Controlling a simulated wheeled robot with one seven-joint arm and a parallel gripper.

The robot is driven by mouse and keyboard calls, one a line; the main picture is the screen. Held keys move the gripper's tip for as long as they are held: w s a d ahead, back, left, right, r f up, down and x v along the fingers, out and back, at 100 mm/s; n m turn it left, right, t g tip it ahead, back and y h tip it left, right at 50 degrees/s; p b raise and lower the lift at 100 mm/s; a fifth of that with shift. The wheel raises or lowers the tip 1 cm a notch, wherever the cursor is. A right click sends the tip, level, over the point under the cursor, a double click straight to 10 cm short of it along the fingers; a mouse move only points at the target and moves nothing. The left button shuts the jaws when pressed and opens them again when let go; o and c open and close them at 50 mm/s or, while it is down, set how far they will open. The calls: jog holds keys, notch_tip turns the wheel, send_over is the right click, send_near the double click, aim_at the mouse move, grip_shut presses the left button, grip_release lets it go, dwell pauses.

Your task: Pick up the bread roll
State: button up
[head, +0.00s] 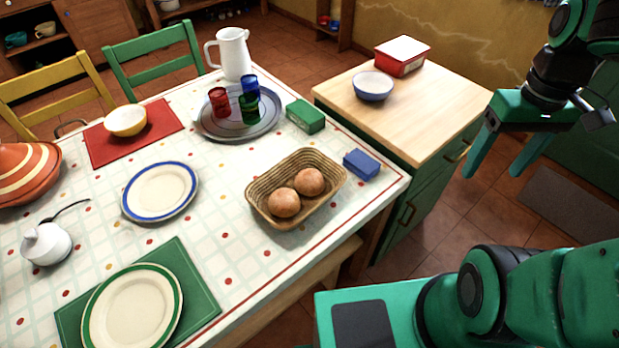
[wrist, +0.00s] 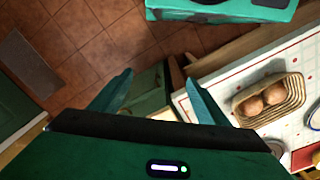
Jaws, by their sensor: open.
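Two brown bread rolls lie side by side in a woven basket (head: 262,217) near the table's front right edge. One roll (head: 284,202) is at the front left and the other roll (head: 309,182) is at the back right. In the wrist view, the rolls (wrist: 273,94) and basket (wrist: 296,90) show at the right, outside the fingers. My gripper (head: 500,170) is open and empty, raised over the floor to the right of the wooden-topped cabinet, well away from the basket. Its two fingers also show in the wrist view (wrist: 155,85).
A blue box (head: 361,165) lies just right of the basket, and a green box (head: 305,116) behind it. A tray (head: 215,130) holds several cups beside a white jug (head: 232,55). The cabinet (head: 430,110) carries a blue bowl (head: 373,86) and a red-sided box (head: 402,56).

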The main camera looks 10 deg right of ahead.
jog(key=w+a+n, duration=0.7)
jog(key=n, duration=1.8)
send_near(310, 175)
jog(key=shift+s+d+f, duration=0.1)
jog(key=shift+s+d, duration=0.05)
jog(key=shift+d, duration=0.05)
jog(key=shift+n, duration=0.4)
jog(key=f, duration=0.5)
jog(key=shift+a+f, duration=0.1)
jog(key=shift+a, duration=0.2)
jog(key=shift+d+f, duration=0.15)
jog(key=shift+f, duration=2.75)
jog(key=c, duration=0.8)
